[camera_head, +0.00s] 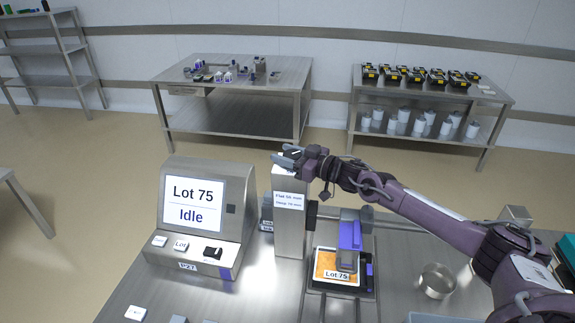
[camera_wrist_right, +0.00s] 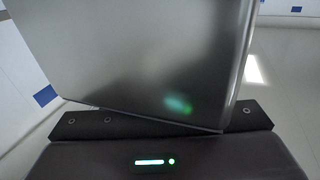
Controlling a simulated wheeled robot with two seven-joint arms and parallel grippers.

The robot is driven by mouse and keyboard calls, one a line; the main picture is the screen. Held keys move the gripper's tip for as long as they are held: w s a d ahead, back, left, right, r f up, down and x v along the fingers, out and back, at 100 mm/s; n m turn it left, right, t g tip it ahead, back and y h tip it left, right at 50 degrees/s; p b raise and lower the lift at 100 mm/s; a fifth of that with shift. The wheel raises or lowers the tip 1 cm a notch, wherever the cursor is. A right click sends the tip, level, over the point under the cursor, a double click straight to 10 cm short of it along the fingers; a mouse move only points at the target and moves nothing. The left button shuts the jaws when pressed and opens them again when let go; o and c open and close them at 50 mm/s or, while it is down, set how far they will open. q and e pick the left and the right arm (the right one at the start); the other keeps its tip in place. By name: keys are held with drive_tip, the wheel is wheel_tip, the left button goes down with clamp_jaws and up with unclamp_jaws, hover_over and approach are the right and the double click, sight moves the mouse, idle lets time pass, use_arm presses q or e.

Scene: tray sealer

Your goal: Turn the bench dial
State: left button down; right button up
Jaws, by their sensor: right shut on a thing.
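A grey upright post (camera_head: 290,230) stands on the near bench with a label about flat and deep settings in mm. My right gripper (camera_head: 287,157) is at the top of this post, its arm reaching in from the right. It is shut on a small part there, which I take to be the bench dial; the gripper hides it and its setting cannot be read. In the right wrist view a plain metal face (camera_wrist_right: 150,60) fills most of the picture, and the fingertips and dial do not show. My left gripper is not in view.
A console (camera_head: 193,215) reading "Lot 75 Idle" stands left of the post. A sealer tray (camera_head: 342,287) with an orange pack labelled Lot 75 lies right of it, under a purple part (camera_head: 350,237). A round metal bowl (camera_head: 437,281) sits further right, below my right arm.

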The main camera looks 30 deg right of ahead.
drive_tip(key=n+g+y+b, duration=0.2)
drive_tip(key=b, duration=0.2)
drive_tip(key=n+g+y+b, duration=0.2)
drive_tip(key=g+b, duration=0.1)
drive_tip(key=n+g+y+b, duration=0.2)
drive_tip(key=b, duration=0.2)
drive_tip(key=shift+s+a+f+n+g+y+b, duration=0.15)
drive_tip(key=shift+s+a+n+g+y+b, duration=0.15)
drive_tip(key=shift+n, duration=0.1)
drive_tip(key=shift+s+a+n+g+y+b, duration=0.15)
drive_tip(key=shift+n+g+y+b, duration=0.2)
drive_tip(key=shift+n+g+b, duration=0.55)
drive_tip(key=shift+s+d+n+g+y+b, duration=0.1)
drive_tip(key=shift+n+g+y+b, duration=0.45)
drive_tip(key=shift+g, duration=0.65)
drive_tip(key=o, duration=1)
drive_tip(key=shift+r, duration=0.2)
